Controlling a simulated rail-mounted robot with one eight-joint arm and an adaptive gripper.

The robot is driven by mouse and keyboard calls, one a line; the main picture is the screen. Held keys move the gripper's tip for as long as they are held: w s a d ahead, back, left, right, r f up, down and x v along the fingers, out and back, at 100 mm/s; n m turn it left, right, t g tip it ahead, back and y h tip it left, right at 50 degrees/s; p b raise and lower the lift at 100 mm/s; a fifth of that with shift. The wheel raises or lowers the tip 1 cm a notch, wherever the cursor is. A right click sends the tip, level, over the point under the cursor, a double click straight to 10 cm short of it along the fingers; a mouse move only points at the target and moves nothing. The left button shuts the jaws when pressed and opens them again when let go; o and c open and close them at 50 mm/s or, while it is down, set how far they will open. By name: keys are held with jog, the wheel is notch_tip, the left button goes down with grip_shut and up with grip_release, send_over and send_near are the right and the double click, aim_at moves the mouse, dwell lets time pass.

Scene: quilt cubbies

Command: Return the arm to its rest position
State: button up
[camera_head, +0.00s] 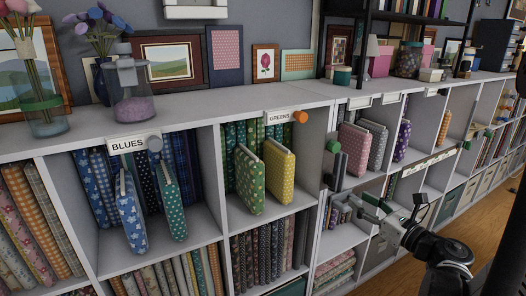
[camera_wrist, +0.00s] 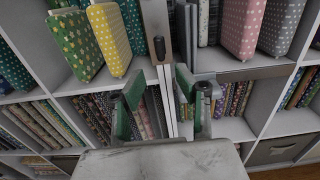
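My gripper (camera_wrist: 158,88) is open and empty, with its two green-padded fingers spread apart in the wrist view. Behind the gap between the fingers is the front edge of an upright cubby divider (camera_wrist: 157,25). In the head view my arm (camera_head: 425,242) reaches in from the lower right towards the shelf fronts. The gripper end is small and cluttered there. I cannot tell from these frames whether the fingers touch the shelf.
Green (camera_head: 250,180) and yellow (camera_head: 279,171) fabric bolts protrude from the GREENS cubby. Blue (camera_head: 131,211) and dark green (camera_head: 171,200) ones protrude under the BLUES label (camera_head: 127,145). Pink (camera_wrist: 242,27) and grey bolts stand to the right. Open wooden floor (camera_head: 481,226) lies at the right.

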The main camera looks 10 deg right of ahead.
notch_tip(320, 180, up, 14)
jog(key=w+m+t+h, duration=0.25)
jog(key=m+h, duration=0.65)
jog(key=m, duration=1)
jog(key=s+a+f+m+g+y, duration=0.2)
jog(key=s+a+f+m+g, duration=0.45)
jog(key=s+a+m, duration=0.35)
jog(key=s+a+f+m+g+y, duration=0.2)
jog(key=s+a+f+m+g, duration=0.45)
jog(key=a+m, duration=0.4)
notch_tip(320, 180, up, 18)
jog(key=p, duration=1.8)
jog(key=shift+s+a+f+y, duration=0.15)
jog(key=shift+s+a+y, duration=0.15)
jog(key=shift+s, duration=0.15)
